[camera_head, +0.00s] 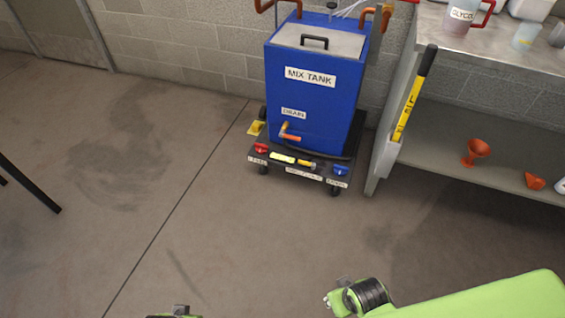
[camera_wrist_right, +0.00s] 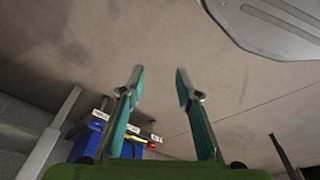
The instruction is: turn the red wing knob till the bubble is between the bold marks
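The red wing knob (camera_head: 261,149) is at the front left corner of the dark wheeled cart (camera_head: 322,177) under the blue mix tank (camera_head: 308,103). A pale yellow level vial (camera_head: 283,158) lies to its right on the cart's front edge. The vial's bubble and bold marks are too small to make out. My right gripper (camera_wrist_right: 160,72) is open and empty in the right wrist view, well away from the cart. In the head view only a wrist part of my right arm shows at the bottom. My left gripper's fingers are out of frame.
A blue wing knob (camera_head: 340,171) is at the cart's front right. An orange-handled drain tap (camera_head: 290,133) juts above the cart. A shelf bench (camera_head: 450,165) with a yellow level (camera_head: 410,100) leaning on it stands at right. The floor before the cart is clear.

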